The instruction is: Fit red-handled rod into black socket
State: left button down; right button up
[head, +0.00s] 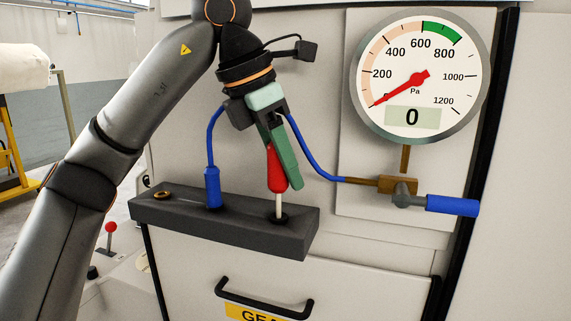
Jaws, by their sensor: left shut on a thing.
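My left gripper (282,168) comes down from above, its green fingers shut on the red-handled rod (277,177). The rod stands nearly upright, with its red handle on top and a pale shaft below. The lower end of the shaft meets the black socket (271,219), a dark round collar near the right end of the dark block's top. I cannot tell how deep the tip sits in it. The upper part of the handle is partly hidden by the fingers. My right gripper is not in view.
The dark block (225,228) also carries a blue plug (212,188) and a brass ring (163,195). A blue hose (310,163) passes behind my gripper to a brass fitting (396,186). A blue-handled valve (452,206) and gauge (418,77) stand right; a drawer handle (262,303) is below.

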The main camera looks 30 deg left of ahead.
pick_arm(q)
jog(key=shift+f+b, duration=0.6)
jog(key=shift+f, duration=0.3)
jog(key=shift+c, duration=2.3)
grip_release()
jog(key=p+v, duration=0.5)
jog(key=v, duration=0.7)
jog(key=shift+r, duration=0.3)
jog(key=shift+s+a+f, duration=0.1)
jog(key=shift+a, duration=0.05)
